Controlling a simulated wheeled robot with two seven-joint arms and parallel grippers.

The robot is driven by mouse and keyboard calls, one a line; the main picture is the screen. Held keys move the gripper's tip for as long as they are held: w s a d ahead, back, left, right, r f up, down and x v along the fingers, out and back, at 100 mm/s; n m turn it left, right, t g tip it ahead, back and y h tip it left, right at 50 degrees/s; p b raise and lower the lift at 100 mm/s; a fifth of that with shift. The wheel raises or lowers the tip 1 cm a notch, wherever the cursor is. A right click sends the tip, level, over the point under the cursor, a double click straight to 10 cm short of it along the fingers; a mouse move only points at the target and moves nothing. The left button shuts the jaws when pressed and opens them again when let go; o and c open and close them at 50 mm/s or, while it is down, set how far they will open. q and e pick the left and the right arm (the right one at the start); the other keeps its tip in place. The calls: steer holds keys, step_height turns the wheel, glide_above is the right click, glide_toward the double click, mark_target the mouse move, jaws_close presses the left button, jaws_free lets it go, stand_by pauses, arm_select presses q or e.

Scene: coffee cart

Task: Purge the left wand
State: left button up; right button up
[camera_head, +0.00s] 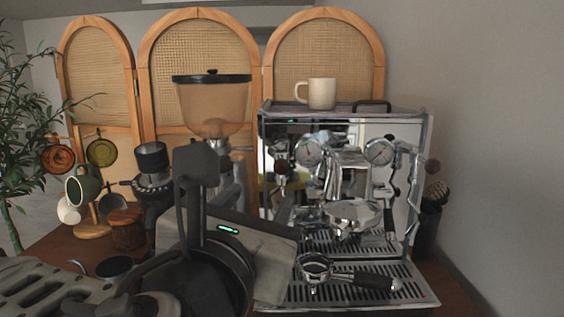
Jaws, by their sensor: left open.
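The espresso machine (345,112) stands right of centre, with a chrome front and two round gauges. A dark round knob (281,167) shows at the left of its front. Chrome parts show below this knob, but I cannot clearly make out the left wand there; my left arm and gripper cover part of that area. My left gripper (203,178) is open, in front of the grinder and left of the machine. One dark finger stands upright; the other is hard to make out. It appears apart from the knob. My right gripper is not in view.
A portafilter (376,281) lies on the drip tray (408,290). A cream mug (321,93) stands on the machine. The grinder (211,104) is behind my left gripper. Mugs hang on a stand (93,231) at left. A dark pot (429,230) stands right of the machine.

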mark_target(280, 169)
arm_select(q)
steer(key=w+d+p, duration=0.1)
steer(key=w, duration=0.4)
steer(key=w+d+p, duration=0.1)
steer(key=w, duration=0.3)
steer(key=w+d+p, duration=0.1)
steer(key=w, duration=0.4)
steer(key=shift+w, duration=0.35)
steer(key=c, duration=1)
